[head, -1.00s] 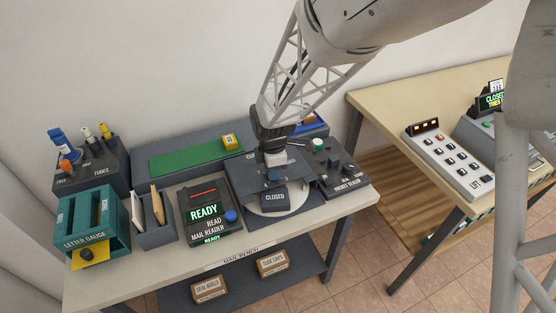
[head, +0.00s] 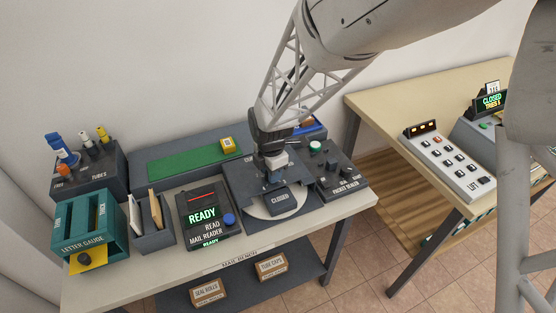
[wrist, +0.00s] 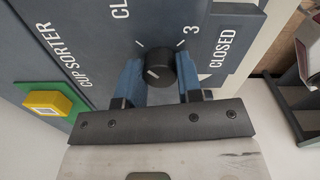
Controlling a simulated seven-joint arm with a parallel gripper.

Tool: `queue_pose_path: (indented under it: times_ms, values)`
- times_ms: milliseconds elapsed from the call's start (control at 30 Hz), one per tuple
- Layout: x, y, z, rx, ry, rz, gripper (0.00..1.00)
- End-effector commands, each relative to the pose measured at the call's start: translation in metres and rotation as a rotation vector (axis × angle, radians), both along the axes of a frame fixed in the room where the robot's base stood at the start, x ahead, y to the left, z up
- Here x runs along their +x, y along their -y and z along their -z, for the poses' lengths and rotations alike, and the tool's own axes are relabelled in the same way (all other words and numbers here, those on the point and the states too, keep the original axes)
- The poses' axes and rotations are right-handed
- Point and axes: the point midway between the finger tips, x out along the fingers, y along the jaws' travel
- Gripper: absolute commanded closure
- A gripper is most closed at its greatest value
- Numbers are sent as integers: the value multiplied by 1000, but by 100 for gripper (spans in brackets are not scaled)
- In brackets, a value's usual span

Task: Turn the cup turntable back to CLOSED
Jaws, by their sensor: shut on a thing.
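The cup sorter (wrist: 88,45) is a dark blue-grey panel with a black turntable knob (wrist: 161,66). A white mark shows on the knob, toward its lower left in the wrist view. My gripper (wrist: 160,82) is shut on the knob, one blue finger on each side. In the head view my gripper (head: 272,178) is low over the sorter. The pale round disc (head: 258,211) shows in front of it, with a dark block (head: 280,199) lettered CLOSED. The panel's printed 3 and CLOSED show right of the knob in the wrist view. My gripper hides the knob in the head view.
The mail reader (head: 208,216), showing READY, stands close left of the sorter. The packet sealer (head: 335,170) stands close right. A green mat with a yellow block (head: 228,145) lies behind. The teal letter gauge (head: 90,228) is at the far left.

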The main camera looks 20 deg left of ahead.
Motion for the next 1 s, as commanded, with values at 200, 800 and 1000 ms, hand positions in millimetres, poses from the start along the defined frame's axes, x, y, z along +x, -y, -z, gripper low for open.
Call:
queue_pose_path:
  times_ms: [200, 800, 1000]
  values:
    - [0, 0, -1, 2, 1, 0, 100]
    - [0, 0, -2, 1, 1, 0, 41]
    - [0, 0, -15, 2, 3, 0, 41]
